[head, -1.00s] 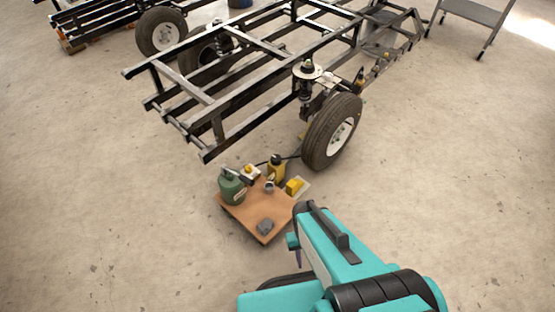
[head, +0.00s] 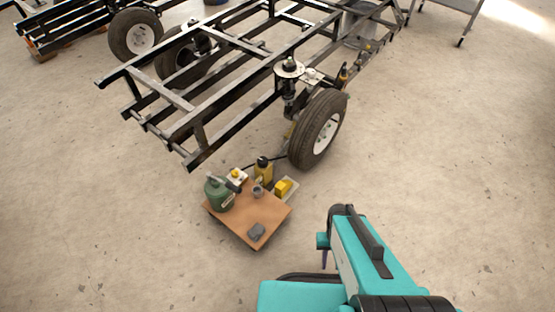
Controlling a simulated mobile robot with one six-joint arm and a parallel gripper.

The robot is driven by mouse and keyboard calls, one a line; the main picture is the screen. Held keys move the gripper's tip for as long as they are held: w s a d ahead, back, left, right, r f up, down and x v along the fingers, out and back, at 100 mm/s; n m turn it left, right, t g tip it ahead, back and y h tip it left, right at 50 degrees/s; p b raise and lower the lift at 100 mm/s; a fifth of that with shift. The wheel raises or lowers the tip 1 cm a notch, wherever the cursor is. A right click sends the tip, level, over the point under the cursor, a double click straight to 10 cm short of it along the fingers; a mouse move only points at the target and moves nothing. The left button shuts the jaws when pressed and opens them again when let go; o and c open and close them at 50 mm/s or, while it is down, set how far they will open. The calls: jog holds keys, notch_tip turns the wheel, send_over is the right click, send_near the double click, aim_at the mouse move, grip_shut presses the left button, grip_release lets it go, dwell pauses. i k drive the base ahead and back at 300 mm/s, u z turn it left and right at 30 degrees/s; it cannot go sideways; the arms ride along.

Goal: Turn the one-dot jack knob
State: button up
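I cannot make out a one-dot mark or surely tell a jack knob at this size. A small white unit with a yellow top (head: 236,175) sits at the back of a brown board (head: 240,228) on the floor. A suspension strut with a round top plate (head: 289,68) stands beside the near wheel (head: 318,130) of the black frame (head: 180,130). My gripper (head: 324,257) shows at most as a small teal part with a thin dark tip, right of the board and apart from it. My arm hides the rest, and its fingers cannot be made out.
The board also holds a green can (head: 218,194), a yellow bottle (head: 264,171), a small grey cup (head: 257,191) and a grey block (head: 257,231). A yellow block (head: 284,187) lies at its right edge. Floor right of the wheel is clear. A metal cart (head: 450,8) stands far right.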

aim_at(262, 161)
jog(key=z, duration=0.75)
jog(key=k, duration=0.6)
jog(key=z, duration=1.5)
jog(key=k, duration=0.15)
jog(key=u, duration=2.55)
jog(key=i, duration=0.95)
jog(key=u, duration=0.05)
